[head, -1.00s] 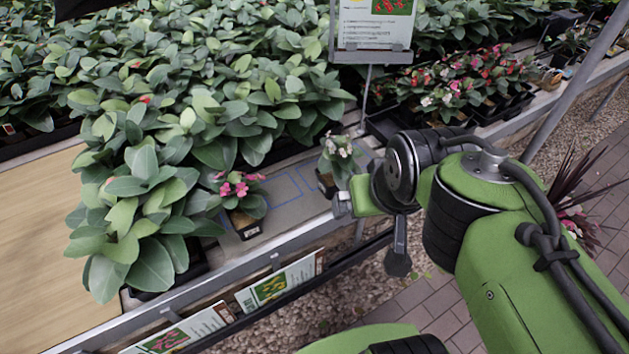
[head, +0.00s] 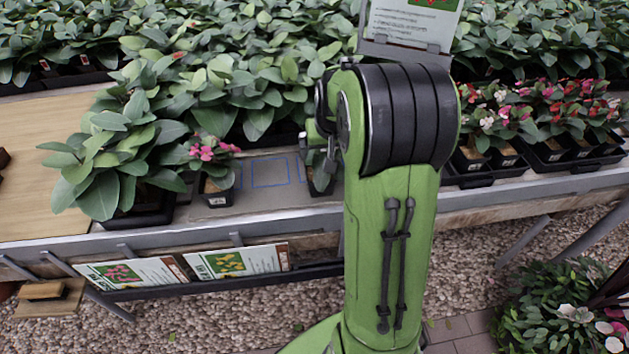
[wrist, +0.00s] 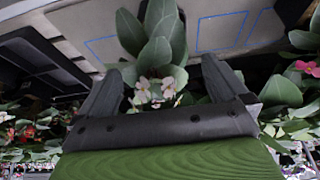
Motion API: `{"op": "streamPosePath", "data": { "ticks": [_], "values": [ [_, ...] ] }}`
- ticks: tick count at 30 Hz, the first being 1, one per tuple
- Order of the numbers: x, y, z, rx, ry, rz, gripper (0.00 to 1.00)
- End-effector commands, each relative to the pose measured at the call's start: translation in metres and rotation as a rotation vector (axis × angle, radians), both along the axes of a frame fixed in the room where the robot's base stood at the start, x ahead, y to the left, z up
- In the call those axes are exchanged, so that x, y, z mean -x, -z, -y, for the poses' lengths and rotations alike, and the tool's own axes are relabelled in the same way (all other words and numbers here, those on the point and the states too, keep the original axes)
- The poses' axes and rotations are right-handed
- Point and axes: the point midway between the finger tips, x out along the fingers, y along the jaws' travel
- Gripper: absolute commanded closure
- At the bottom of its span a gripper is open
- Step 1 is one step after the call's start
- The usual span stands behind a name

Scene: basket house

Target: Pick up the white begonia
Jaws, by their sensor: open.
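The white begonia shows in the wrist view (wrist: 158,88), with pale flowers and broad green leaves, between the two fingers of my gripper (wrist: 160,70). My gripper is open, with a finger on each side of the plant; I cannot tell whether either touches it. In the head view its dark pot (head: 320,184) stands on the bench, and my arm and gripper hide most of the plant.
A potted pink begonia (head: 214,154) stands to the left on the grey bench (head: 265,205), beside blue-outlined squares. Large leafy plants (head: 125,150) fill the back and left. A sign (head: 410,25) stands behind my arm. Red and pink flower trays (head: 575,110) are at right.

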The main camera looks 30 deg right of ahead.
Motion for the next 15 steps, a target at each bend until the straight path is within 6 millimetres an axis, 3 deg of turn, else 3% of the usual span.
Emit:
{"op": "streamPosePath", "data": {
  "ticks": [3, 9, 15],
  "values": [
    [-0.009, 0.032, 0.004, -0.003, -0.001, -0.004, 0.0],
    [-0.026, 0.076, 0.012, -0.002, -0.001, -0.003, 0.0],
    [-0.034, 0.094, 0.015, -0.001, -0.001, -0.002, 0.0]
  ]
}}
